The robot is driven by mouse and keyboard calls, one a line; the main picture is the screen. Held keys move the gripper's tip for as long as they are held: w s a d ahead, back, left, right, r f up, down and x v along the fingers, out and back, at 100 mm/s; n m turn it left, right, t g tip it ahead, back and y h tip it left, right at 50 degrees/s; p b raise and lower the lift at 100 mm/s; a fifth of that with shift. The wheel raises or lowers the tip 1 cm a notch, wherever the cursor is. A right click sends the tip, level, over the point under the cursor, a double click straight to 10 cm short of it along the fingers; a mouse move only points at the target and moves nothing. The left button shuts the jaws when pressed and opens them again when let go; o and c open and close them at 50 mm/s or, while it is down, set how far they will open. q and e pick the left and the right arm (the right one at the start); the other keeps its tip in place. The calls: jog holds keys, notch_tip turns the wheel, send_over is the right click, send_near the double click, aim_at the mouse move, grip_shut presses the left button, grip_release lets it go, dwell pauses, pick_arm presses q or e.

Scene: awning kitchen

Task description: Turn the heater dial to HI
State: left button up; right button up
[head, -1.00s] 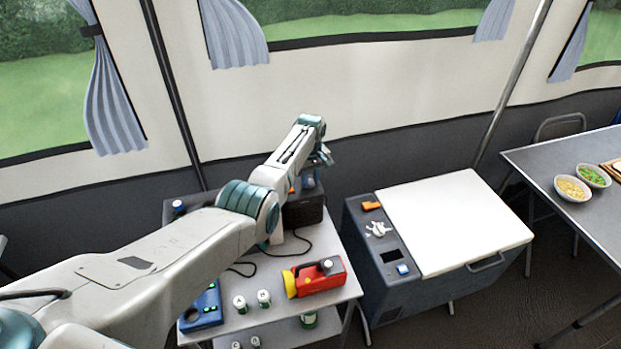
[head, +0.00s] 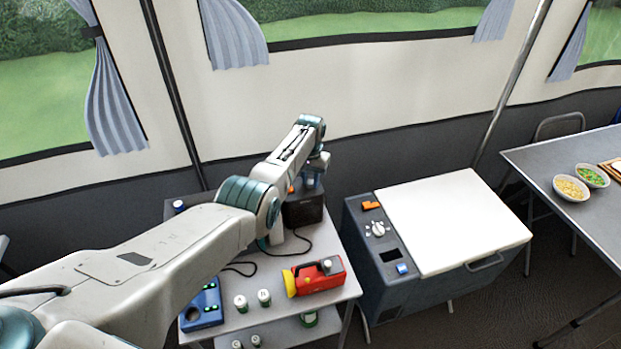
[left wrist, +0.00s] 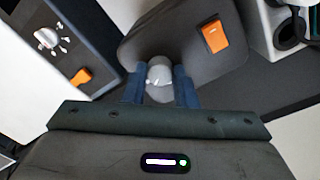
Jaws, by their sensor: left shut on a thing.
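The heater (head: 303,211) is a dark box at the back right of the small table, partly hidden by my left arm in the head view. In the left wrist view its dark top (left wrist: 180,36) carries an orange switch (left wrist: 213,37) and a pale round dial (left wrist: 159,70). My left gripper (head: 312,181) points down at the heater's top. In the left wrist view its two blue fingers (left wrist: 159,84) are shut on the dial, one on each side. Small white marks show by the dial, but I cannot read its setting. The right gripper is not in view.
A cool box (head: 375,262) with a white lid, its own white dial (head: 378,229) and orange switch (head: 371,205) stands to the right. A red and yellow lamp (head: 314,277), small cans (head: 264,297) and a blue device (head: 202,308) sit on the table's front.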

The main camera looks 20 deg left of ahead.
aim_at(310, 182)
pick_arm(q)
jog(key=shift+m, duration=0.9)
jog(key=o, duration=1)
jog(key=shift+r, duration=0.15)
jog(key=shift+r, duration=0.3)
jog(key=shift+r+b, duration=0.55)
jog(key=shift+r, duration=4.45)
